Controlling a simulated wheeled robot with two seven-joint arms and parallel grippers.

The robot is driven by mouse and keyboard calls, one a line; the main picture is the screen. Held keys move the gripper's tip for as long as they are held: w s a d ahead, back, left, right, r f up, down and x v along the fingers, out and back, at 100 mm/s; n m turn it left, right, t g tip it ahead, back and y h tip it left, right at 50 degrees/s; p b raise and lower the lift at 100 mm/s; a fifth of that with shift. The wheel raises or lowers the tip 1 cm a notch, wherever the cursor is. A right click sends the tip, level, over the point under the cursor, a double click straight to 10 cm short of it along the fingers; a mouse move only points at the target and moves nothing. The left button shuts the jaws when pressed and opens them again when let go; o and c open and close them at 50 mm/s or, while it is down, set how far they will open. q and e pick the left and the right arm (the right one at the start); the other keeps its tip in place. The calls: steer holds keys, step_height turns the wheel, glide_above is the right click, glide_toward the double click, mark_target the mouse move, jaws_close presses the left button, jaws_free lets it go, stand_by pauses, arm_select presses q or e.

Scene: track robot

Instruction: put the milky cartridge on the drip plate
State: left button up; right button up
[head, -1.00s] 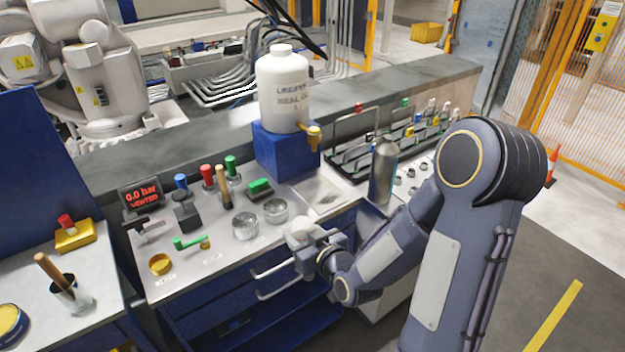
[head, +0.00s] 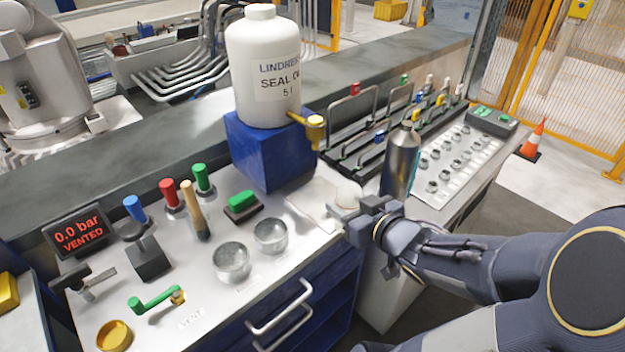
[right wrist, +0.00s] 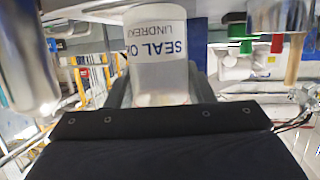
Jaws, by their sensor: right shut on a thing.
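The milky cartridge (head: 347,194) is a small whitish, rounded piece at the tips of my right gripper (head: 352,212). The gripper is shut on it, and its fingers and body hide much of the cartridge. The drip plate (head: 311,198) is the pale flat plate on the bench in front of the blue block and brass tap. The cartridge shows at the plate's right side; I cannot tell whether it touches anything below. In the right wrist view the dark fingers (right wrist: 160,95) stand on both sides of a pale cylindrical shape. My left gripper is not in view.
A grey metal bottle (head: 400,160) stands close behind the right gripper. The white seal oil jug (head: 262,70) sits on the blue block (head: 262,152), its brass tap (head: 314,130) projecting rightward. A rack (head: 372,130) stands behind.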

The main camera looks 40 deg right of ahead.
steer(key=w, duration=0.2)
steer(key=w+b, duration=0.1)
steer(key=w, duration=0.2)
steer(key=w+d, duration=0.1)
steer(key=w, duration=0.2)
steer(key=shift+w+b, duration=0.25)
steer(key=shift+b, duration=0.05)
steer(key=w+b, duration=0.1)
steer(key=w, duration=0.3)
steer(key=shift+w+d+f, duration=0.1)
steer(key=shift+w+d, duration=0.05)
steer(key=shift+w, duration=0.05)
steer(key=shift+s+f, duration=0.1)
steer(key=shift+f, duration=0.2)
steer(key=shift+r, duration=0.1)
steer(key=shift+f, duration=0.2)
steer(key=o, duration=0.7)
steer(key=shift+f+b, duration=0.1)
steer(key=shift+b, duration=0.2)
steer(key=o, duration=0.5)
steer(key=shift+c, duration=0.2)
